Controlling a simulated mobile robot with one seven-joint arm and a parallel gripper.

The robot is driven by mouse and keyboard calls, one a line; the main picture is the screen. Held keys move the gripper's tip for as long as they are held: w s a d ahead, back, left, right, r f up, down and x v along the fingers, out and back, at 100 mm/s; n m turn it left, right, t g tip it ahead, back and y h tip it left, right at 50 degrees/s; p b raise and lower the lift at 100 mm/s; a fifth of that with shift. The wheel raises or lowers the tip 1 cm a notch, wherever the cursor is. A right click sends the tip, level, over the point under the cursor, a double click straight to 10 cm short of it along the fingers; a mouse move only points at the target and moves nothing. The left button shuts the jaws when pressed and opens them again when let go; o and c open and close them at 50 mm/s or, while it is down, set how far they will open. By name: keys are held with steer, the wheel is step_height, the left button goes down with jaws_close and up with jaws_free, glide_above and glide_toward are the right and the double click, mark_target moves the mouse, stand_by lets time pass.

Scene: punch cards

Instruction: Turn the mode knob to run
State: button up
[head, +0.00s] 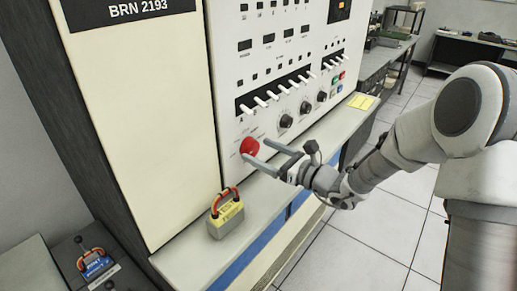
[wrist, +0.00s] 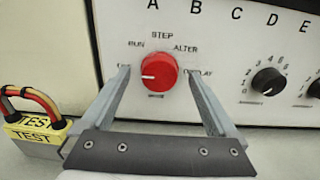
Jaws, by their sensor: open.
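The red mode knob (head: 249,146) is on the lower left of the white control panel. In the wrist view the knob (wrist: 158,70) has a white pointer mark directed left, towards the partly hidden OFF label and below RUN (wrist: 136,43). STEP and ALTER are printed above it, and a partly covered DISPLAY is to its right. My gripper (head: 258,150) is open and empty in front of the panel. In the wrist view its fingers reach forward on the left and right of the knob, with gaps showing. I cannot tell how deep the fingertips are relative to the knob.
A yellow and grey TEST block (head: 226,215) with red-orange cables stands on the ledge (head: 185,262), left of my gripper. Black knobs (head: 286,121) and a row of white switches (head: 272,95) are on the panel. A yellow note (head: 361,102) lies on the ledge further right.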

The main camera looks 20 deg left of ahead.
steer(key=shift+w+a, duration=0.25)
steer(key=shift+a, duration=0.4)
steer(key=c, duration=1.4)
steer(key=shift+o, duration=0.2)
steer(key=shift+r+m+p, duration=0.1)
steer(key=shift+m+p, duration=0.2)
steer(key=m+p, duration=0.3)
steer(key=m, duration=0.1)
steer(key=shift+w+d+r+p, duration=0.1)
steer(key=shift+w+p, duration=0.05)
steer(key=shift+p, duration=0.2)
steer(key=shift+f+m+p, duration=0.2)
steer(key=shift+m+p, duration=1.45)
steer(key=shift+m, duration=0.55)
